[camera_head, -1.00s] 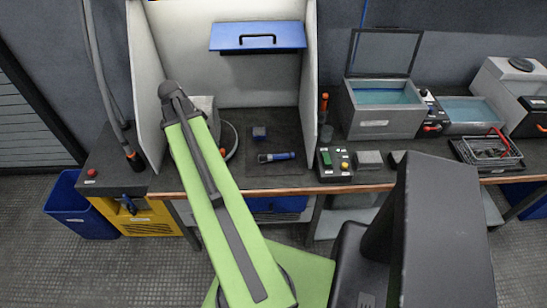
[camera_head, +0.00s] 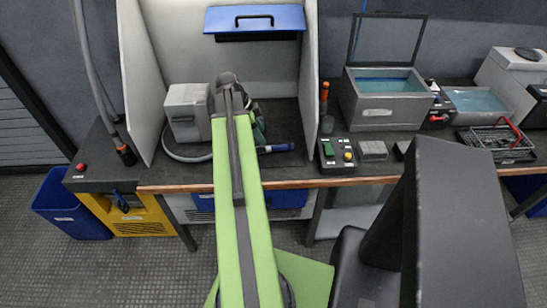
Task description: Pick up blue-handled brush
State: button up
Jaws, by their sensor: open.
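The blue-handled brush (camera_head: 280,148) lies on the dark bench top inside the white-walled booth. Its blue handle points right, and its left end is hidden behind my arm. My green arm reaches over the bench edge into the booth. My gripper (camera_head: 259,130) is partly in view just right of the arm, close to the brush's left end. It is open, but its fingertips are mostly hidden, and I cannot tell whether they touch the brush.
A grey box (camera_head: 187,112) with a hose stands left of my arm. The booth walls (camera_head: 307,85) flank the space. Right of the booth are a green control box (camera_head: 336,154), a lidded bath (camera_head: 385,100) and a wire basket (camera_head: 497,145).

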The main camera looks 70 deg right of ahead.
aim_at(269, 147)
jog(key=b+x, duration=0.1)
jog(key=x, duration=0.2)
jog(key=shift+r, duration=0.1)
jog(key=b+x, duration=0.5)
jog(key=shift+a, duration=0.2)
grip_shut()
